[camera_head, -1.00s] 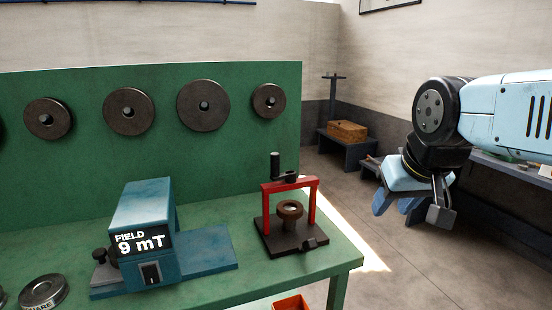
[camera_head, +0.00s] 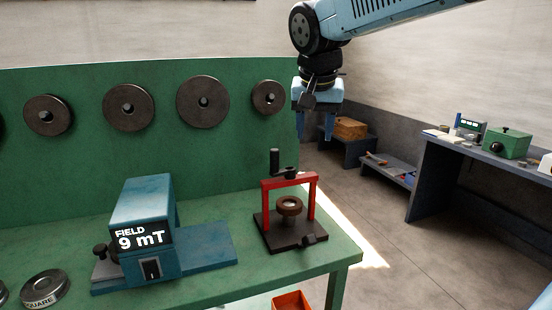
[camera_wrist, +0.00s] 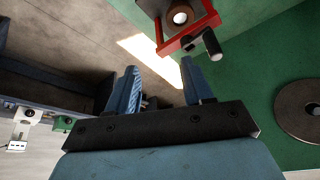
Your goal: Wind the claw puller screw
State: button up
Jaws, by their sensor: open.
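The claw puller (camera_head: 314,200) stands upright on the right end of the green bench, a red frame on a dark base. A crank with an upright dark handle (camera_head: 275,161) sits on top of its screw. A brown ring-shaped part (camera_head: 289,206) rests under the frame. In the wrist view the red frame (camera_wrist: 186,38) shows at the top, with the crank handle (camera_wrist: 212,44) pointing toward the camera. My gripper (camera_head: 315,134) hangs fingers down, above and right of the puller, apart from it. Its blue fingers also show in the wrist view (camera_wrist: 160,92), open with nothing between them.
A blue field meter (camera_head: 146,215) reading 9 mT stands left of the puller on the green bench (camera_head: 230,280). Dark discs (camera_head: 203,101) hang on the green panel behind. An orange bin (camera_head: 291,302) is below the bench edge. Free floor lies to the right.

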jog(key=m, duration=0.1)
send_near(275, 150)
jog(key=a, duration=0.1)
jog(key=shift+h, duration=0.4)
jog(key=x, duration=1.3)
jog(key=shift+d, duration=0.1)
grip_shut()
jog(key=shift+r, duration=0.1)
